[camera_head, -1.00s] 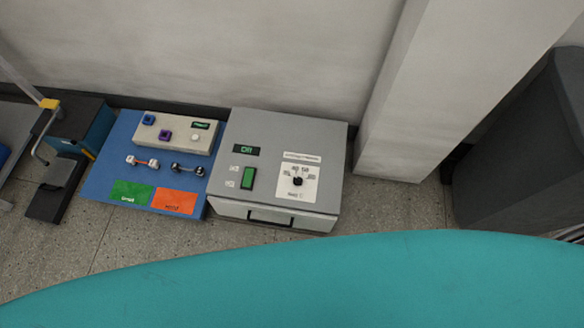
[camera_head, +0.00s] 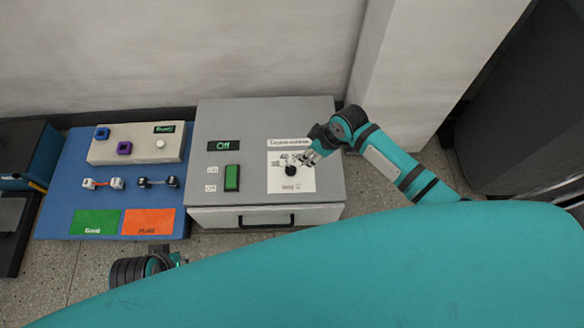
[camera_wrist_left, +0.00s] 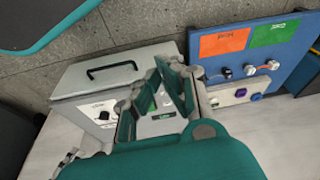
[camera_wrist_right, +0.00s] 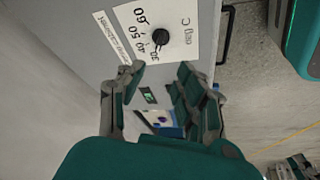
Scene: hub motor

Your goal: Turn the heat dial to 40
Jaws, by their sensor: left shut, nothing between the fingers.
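The heat dial (camera_head: 291,171) is a black knob on a white plate on top of the grey box (camera_head: 240,110). In the right wrist view the dial (camera_wrist_right: 160,37) sits beside the numbers 30 to 60; I cannot tell exactly where its pointer stands. My right gripper (camera_head: 308,158) is open, just above the dial's right side in the head view, with the dial beyond its fingertips (camera_wrist_right: 158,72).
The box has a green switch (camera_head: 232,178), a small display reading Off (camera_head: 224,146) and a front handle (camera_head: 266,221). A blue board (camera_head: 60,195) with small parts and green and orange patches lies left of it. A wall and a pillar (camera_head: 430,60) stand behind.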

